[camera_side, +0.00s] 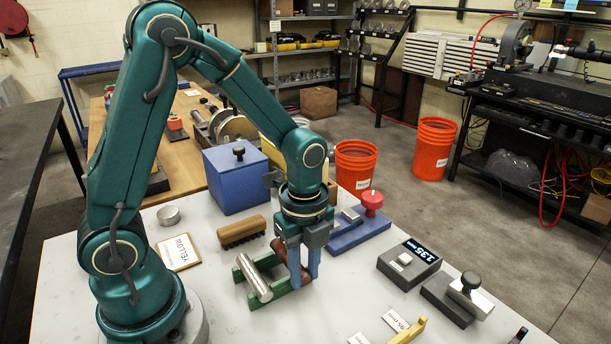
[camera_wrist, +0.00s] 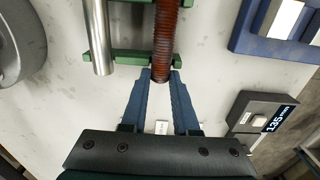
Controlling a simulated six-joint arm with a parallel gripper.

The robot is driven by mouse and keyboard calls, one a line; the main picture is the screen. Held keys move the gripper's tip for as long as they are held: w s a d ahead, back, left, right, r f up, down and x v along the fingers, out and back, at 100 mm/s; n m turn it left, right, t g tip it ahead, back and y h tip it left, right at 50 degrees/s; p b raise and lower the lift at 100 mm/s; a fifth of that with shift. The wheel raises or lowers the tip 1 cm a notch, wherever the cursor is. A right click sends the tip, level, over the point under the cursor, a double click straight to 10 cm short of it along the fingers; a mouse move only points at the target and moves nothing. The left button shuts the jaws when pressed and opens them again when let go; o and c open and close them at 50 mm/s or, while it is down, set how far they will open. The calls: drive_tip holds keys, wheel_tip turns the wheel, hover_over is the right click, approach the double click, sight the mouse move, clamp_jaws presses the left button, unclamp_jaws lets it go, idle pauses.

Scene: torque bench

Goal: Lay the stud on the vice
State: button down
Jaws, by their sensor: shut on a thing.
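The stud (camera_side: 279,246) is a reddish-brown threaded rod. My gripper (camera_side: 302,280) points down and is shut on the stud near one end. In the wrist view the stud (camera_wrist: 165,40) runs up from between the fingertips (camera_wrist: 161,80), over or on the right part of a green rack (camera_wrist: 131,56); I cannot tell if it touches. The green rack (camera_side: 240,275) also carries a smooth silver rod (camera_side: 254,280). A blue block with a red knob (camera_side: 372,203) and a dark block with a silver piece (camera_side: 447,300) stand to the right; I cannot tell which is the vice.
A grey gauge reading 135 mm (camera_side: 409,262) lies right of my gripper. A yellow tool (camera_side: 408,331) lies near the front edge.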

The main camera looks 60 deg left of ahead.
idle(0.3)
drive_tip(key=shift+r, duration=2.55)
drive_tip(key=shift+s, duration=0.2)
drive_tip(key=shift+w+r, duration=0.15)
drive_tip(key=shift+r, duration=0.15)
drive_tip(key=w+a+r, duration=0.1)
drive_tip(key=w+r, duration=0.1)
drive_tip(key=w, duration=0.5)
drive_tip(key=w+a+r, duration=0.2)
drive_tip(key=w+r, duration=0.1)
drive_tip(key=w, duration=0.4)
drive_tip(key=shift+r, duration=0.25)
